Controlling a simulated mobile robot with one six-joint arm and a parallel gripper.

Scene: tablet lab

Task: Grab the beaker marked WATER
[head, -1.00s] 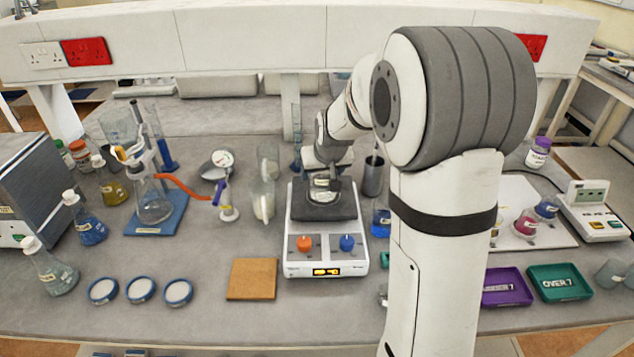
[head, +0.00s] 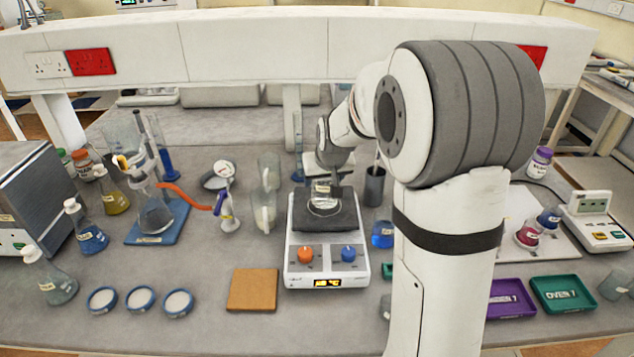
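No WATER marking can be read; the labels are too small. A clear glass vessel with a small label (head: 323,203) is on or just above the black top of the hotplate (head: 326,282). My gripper (head: 326,177) is at the far side of the hotplate, just behind and above this vessel. Its fingers are too small and partly hidden, so I cannot tell whether they touch the glass. A small beaker of blue liquid (head: 382,236) stands right of the hotplate, beside my arm. A clear glass vessel with pale contents (head: 264,215) stands to its left.
A brown square mat (head: 253,290) and several blue-rimmed dishes (head: 141,299) lie at the front left. Flasks and a blue-based stand (head: 160,236) fill the left. A dark cup (head: 374,187) stands behind the hotplate. A purple tray (head: 510,299) and green tray (head: 563,294) lie right.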

